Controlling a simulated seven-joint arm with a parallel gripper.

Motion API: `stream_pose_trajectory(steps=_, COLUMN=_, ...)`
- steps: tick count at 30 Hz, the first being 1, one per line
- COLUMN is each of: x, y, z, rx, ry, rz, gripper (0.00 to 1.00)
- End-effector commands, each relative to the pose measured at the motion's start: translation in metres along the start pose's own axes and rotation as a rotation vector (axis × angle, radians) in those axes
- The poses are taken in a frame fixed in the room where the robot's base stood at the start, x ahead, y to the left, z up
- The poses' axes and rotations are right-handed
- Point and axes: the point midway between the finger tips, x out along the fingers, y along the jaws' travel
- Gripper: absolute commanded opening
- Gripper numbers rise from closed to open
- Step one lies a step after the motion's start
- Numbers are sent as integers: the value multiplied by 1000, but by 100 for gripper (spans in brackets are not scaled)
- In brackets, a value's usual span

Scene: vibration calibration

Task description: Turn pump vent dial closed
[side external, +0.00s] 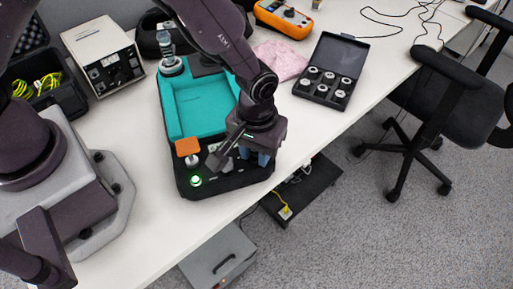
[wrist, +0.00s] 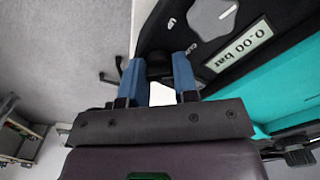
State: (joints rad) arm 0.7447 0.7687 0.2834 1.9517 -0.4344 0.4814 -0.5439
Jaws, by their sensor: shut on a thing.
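The pump unit is a black case (side external: 182,187) with a teal tray (side external: 205,112) in its top; its near panel lies under my gripper in the side view. In the wrist view, the blue fingers of my gripper (wrist: 160,72) are shut on a dark knob (wrist: 158,66) at the edge of the black panel. I take this knob to be the vent dial; its markings cannot be read. In the side view my gripper (side external: 262,158) points down at the panel's right end, and the knob is hidden behind it.
An open black case of round weights (side external: 325,85) and a pink cloth (side external: 280,60) lie behind.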

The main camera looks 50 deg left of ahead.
Motion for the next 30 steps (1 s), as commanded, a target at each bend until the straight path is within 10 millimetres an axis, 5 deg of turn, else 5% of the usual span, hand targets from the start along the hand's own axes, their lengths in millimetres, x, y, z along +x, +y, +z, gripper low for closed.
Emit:
stream_pose_trajectory(steps=14, x=-1, y=1, z=-1, rx=-14, ry=4, rz=4, gripper=4)
stream_pose_trajectory(steps=15, x=-1, y=1, z=-1, rx=-14, ry=4, rz=4, gripper=34)
stream_pose_trajectory(steps=16, x=-1, y=1, z=-1, rx=-14, ry=4, rz=4, gripper=38)
stream_pose_trajectory(steps=25, x=-2, y=0, z=-1, rx=-12, ry=2, rz=2, gripper=38)
stream_pose_trajectory(steps=30, x=-22, y=1, z=-1, rx=-12, ry=4, rz=5, gripper=38)
